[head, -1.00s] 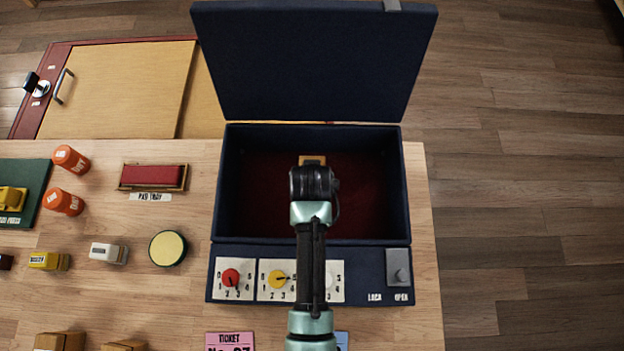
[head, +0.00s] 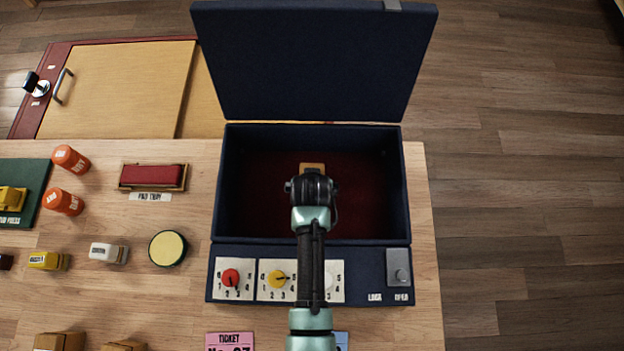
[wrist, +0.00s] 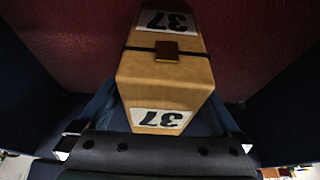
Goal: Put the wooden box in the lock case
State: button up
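The lock case (head: 218,190) is dark blue with a red lining, and its lid (head: 315,60) stands open at the back. My gripper (head: 312,180) points down inside the case opening. The wooden box (head: 313,167) shows only as a small tan edge beyond my gripper in the head view. In the wrist view the wooden box (wrist: 165,85) is tan with a dark band, a brown clasp and white "37" labels. My gripper (wrist: 160,122) is shut on it, with fingers at its sides. I cannot tell whether the box touches the case floor.
The case front has a red dial (head: 231,277), a yellow dial (head: 277,279), a third dial partly behind my arm, and a grey lock slider (head: 398,268). Left on the table are a red pad tray (head: 153,177), orange bottles (head: 70,158) and a round pad (head: 168,248).

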jog(key=v, duration=1.2)
jog(key=shift+r, duration=0.2)
jog(key=w+r+t, duration=0.4)
jog(key=w+r, duration=0.2)
jog(key=r, duration=0.4)
jog(key=w+r+t, duration=0.3)
jog(key=w+r, duration=0.4)
jog(key=r, duration=0.3)
notch_tip(320, 180, up, 17)
jog(key=w+t, duration=0.2)
jog(key=t, duration=0.4)
jog(key=s+r+t, duration=0.3)
jog(key=s+r, duration=0.1)
jog(key=r, duration=0.5)
jog(key=s+r+t, duration=0.3)
jog(key=s+r, duration=0.1)
jog(key=r, duration=0.6)
jog(key=s+r+t, duration=0.3)
jog(key=s+r, duration=0.1)
jog(key=r, duration=0.6)
jog(key=shift+s+d+r+t, duration=0.2)
jog(key=shift+s+d+t, duration=0.1)
jog(key=shift+s+t, duration=0.1)
